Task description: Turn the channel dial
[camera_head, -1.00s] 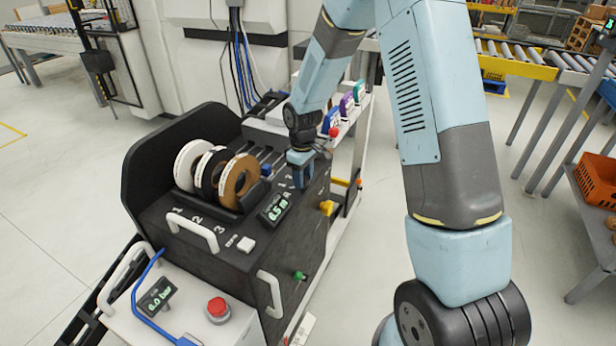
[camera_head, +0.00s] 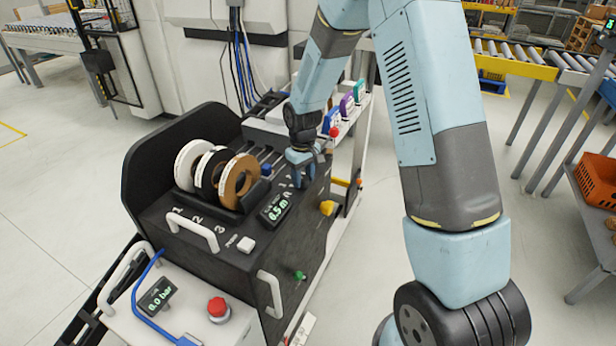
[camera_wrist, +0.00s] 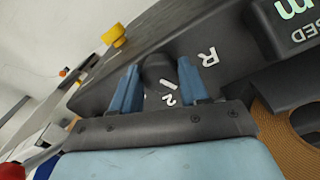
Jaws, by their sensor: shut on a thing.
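The channel dial (camera_wrist: 157,73) is a dark round knob on the black machine's sloping panel. In the head view, my gripper (camera_head: 303,178) is down on the machine's top panel, beside the display reading 0.5 m (camera_head: 276,209). The dial is hidden behind the fingers there. I cannot tell which mark the dial points to.
Three tape rolls, white, black and brown (camera_head: 240,180), stand left of my gripper. A yellow knob (camera_head: 327,208) is on the machine's right side. White handles (camera_head: 193,232), a white button (camera_head: 246,244) and a red button (camera_head: 218,308) stand nearer. A blue knob (camera_head: 266,170) is close by.

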